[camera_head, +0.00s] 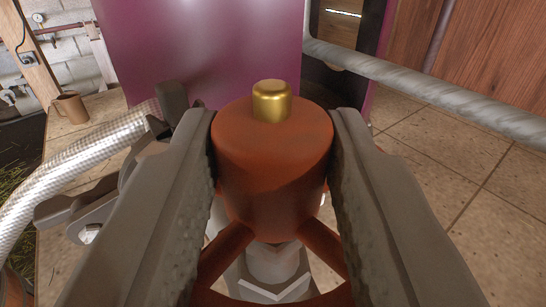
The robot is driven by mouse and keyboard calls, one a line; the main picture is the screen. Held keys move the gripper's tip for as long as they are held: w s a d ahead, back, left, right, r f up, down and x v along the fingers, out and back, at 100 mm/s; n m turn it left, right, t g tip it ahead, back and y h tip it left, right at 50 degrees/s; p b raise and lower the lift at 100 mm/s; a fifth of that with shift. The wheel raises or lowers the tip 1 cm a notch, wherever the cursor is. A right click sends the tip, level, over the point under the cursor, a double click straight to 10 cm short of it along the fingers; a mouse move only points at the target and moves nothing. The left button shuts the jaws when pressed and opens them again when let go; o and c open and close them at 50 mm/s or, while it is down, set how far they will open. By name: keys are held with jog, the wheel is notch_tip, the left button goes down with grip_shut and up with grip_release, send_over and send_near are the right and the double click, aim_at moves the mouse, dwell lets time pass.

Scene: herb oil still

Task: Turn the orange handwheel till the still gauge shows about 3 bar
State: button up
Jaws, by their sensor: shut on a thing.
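The orange handwheel (271,165) is in the middle of the head camera view. Its round hub has a brass cap (272,101) on top. Spokes and part of the rim show below the hub, over a grey metal stem (274,270). My gripper (272,150) is shut on the hub, with one jaw pressed to its left side and one to its right. The jaws hide part of the wheel's rim. The dial of the still gauge cannot be made out in this view.
A purple panel (200,50) stands just behind the wheel. A grey pipe (430,95) runs across the upper right. A braided silver hose (75,160) curves at left. A brown mug (70,107) stands on the bench at far left. Tiled floor (440,150) is clear at right.

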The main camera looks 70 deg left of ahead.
jog(key=shift+r, duration=0.1)
dwell(0.3)
jog(key=o, duration=1)
jog(key=shift+c, duration=0.2)
